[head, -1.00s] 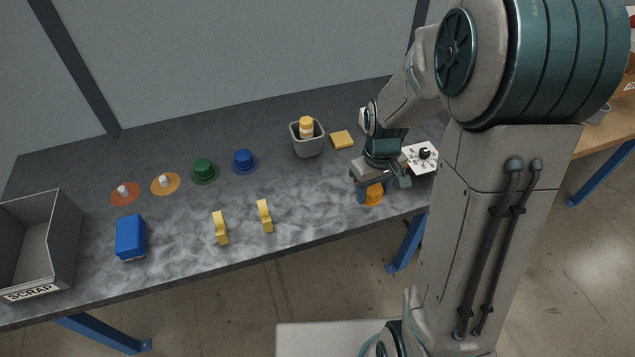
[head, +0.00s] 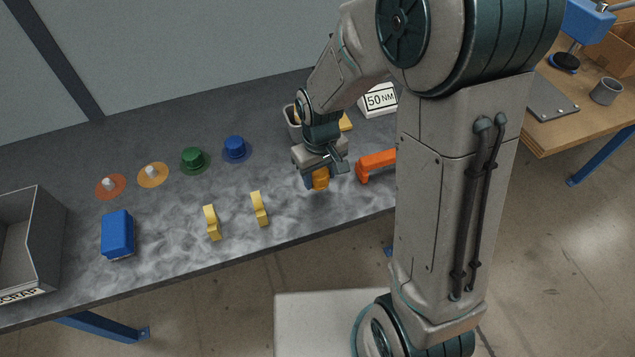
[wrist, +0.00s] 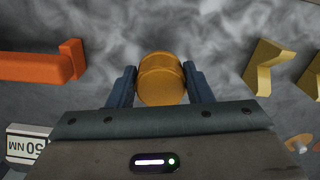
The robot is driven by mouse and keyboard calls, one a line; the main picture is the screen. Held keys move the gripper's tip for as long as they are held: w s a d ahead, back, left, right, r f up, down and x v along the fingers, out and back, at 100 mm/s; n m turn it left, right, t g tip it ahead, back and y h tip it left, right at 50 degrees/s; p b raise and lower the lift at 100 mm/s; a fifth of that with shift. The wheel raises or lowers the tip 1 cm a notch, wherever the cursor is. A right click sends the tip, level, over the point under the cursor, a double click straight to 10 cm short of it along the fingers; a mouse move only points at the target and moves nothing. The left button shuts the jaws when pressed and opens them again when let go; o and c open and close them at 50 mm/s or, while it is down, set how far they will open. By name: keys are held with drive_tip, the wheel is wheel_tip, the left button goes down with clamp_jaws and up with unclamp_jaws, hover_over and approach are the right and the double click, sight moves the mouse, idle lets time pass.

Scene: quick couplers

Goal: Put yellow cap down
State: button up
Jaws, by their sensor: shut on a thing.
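The yellow cap (wrist: 161,78) is a round orange-yellow piece between the two blue fingers of my gripper (wrist: 160,88) in the wrist view. My gripper is shut on it. In the head view the cap (head: 320,180) shows below my gripper (head: 317,177), over the grey table; I cannot tell how high above the top it is. On the left, a yellow-orange disc (head: 153,175) with a small white peg lies on the table. A red-orange disc (head: 111,187) with a white peg, a green cap on a disc (head: 194,160) and a blue cap on a disc (head: 235,149) form a row with it.
Two yellow brackets (head: 212,223) (head: 259,209) stand near the front edge. A blue block (head: 118,233) and a grey scrap bin (head: 50,240) are at the left. An orange tool (head: 376,164) and a 50 NM sign (head: 379,99) are right of my gripper. A grey cup (head: 292,122) is partly hidden behind my arm.

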sight(318, 194)
drive_tip(key=shift+a+f, duration=0.2)
drive_tip(key=shift+f, duration=1.95)
drive_tip(key=shift+f, duration=0.1)
drive_tip(key=shift+f, duration=0.15)
drive_tip(key=o, duration=1.1)
drive_tip(key=shift+r, duration=0.2)
